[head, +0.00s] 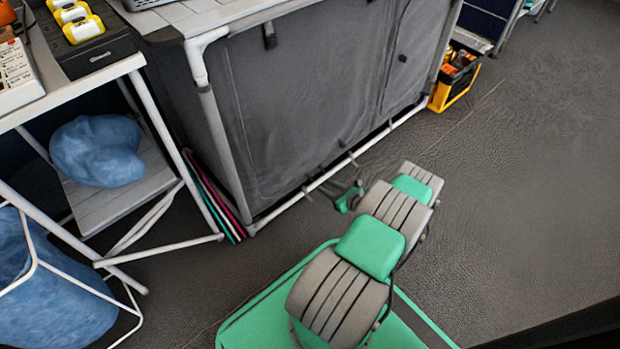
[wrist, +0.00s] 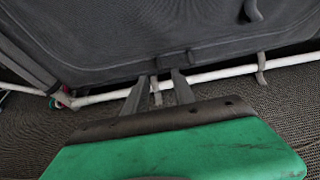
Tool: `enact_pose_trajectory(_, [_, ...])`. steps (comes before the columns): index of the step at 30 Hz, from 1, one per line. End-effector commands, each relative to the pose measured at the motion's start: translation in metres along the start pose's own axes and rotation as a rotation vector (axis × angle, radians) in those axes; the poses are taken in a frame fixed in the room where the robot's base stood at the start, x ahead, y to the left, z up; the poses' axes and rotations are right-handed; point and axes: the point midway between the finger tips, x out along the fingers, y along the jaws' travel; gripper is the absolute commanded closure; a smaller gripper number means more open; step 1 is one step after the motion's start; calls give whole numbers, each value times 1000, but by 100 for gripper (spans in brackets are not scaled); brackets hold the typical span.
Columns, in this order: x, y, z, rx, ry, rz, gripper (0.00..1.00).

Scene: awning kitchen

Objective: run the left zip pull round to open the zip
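The grey fabric cupboard front (head: 310,90) has zip seams along its panels. A dark tab hangs near its upper left, apparently the left zip pull (head: 269,36). A second dark tab (head: 402,58) hangs further right. My gripper (head: 356,188) is low over the floor, just in front of the cupboard's bottom rail, well below and apart from the left pull. In the wrist view its two dark fingers (wrist: 162,76) stand apart, pointing at the lower edge of the front. A dark block (wrist: 174,60) shows at their tips; I cannot tell what it is. Nothing is visibly held.
A white bottom rail (head: 330,172) with several straps runs along the cupboard. At left stands a white-framed shelf (head: 120,195) with a blue bag (head: 97,150). A yellow crate (head: 455,80) stands beyond the cupboard. The floor at right is clear.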

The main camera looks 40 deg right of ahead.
Motion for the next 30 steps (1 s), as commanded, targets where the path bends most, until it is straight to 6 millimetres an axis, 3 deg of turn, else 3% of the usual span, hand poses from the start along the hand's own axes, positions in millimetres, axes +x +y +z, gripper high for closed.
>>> enact_pose_trajectory(13, [74, 7, -3, 8, -6, 9, 68])
enact_pose_trajectory(23, [80, 6, 0, 12, -5, 5, 68])
enact_pose_trajectory(30, [80, 5, -1, 11, -4, 4, 87])
